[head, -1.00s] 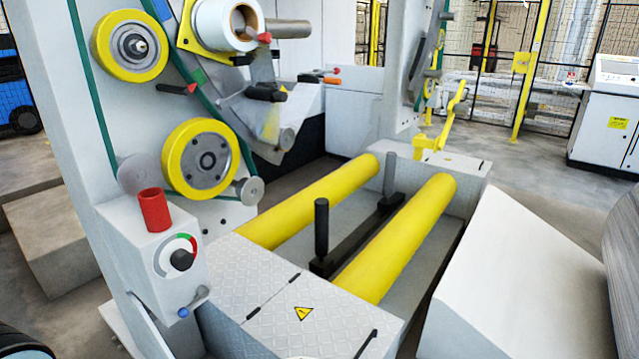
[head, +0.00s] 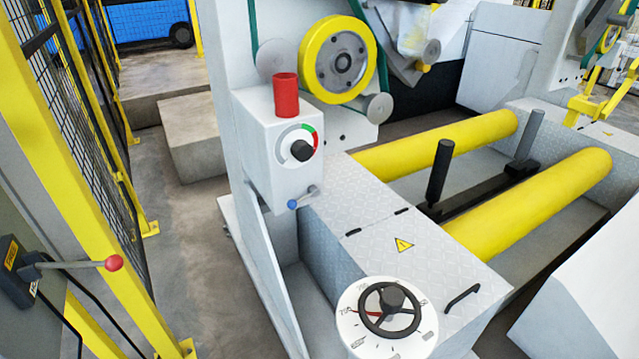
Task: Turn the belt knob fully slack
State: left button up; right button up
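A small round black knob (head: 302,150) sits on a dial with a white, green and red arc, on the front of a white control box (head: 262,170) on the machine's left upright. No label on it is legible, and I cannot tell exactly where it points. The green belt (head: 383,70) runs by the yellow-rimmed pulley (head: 338,60) above and behind the box. Neither of my grippers is in view.
A red cylinder (head: 286,95) tops the box, and a blue-tipped lever (head: 303,198) sticks out below. A black handwheel (head: 388,308) on a numbered dial is at the bottom. Yellow fence posts (head: 75,170) and a red-knobbed lever (head: 113,263) stand left. Yellow rollers (head: 450,138) lie right.

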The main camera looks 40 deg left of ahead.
aim_at(302, 150)
jog(key=u, duration=1.3)
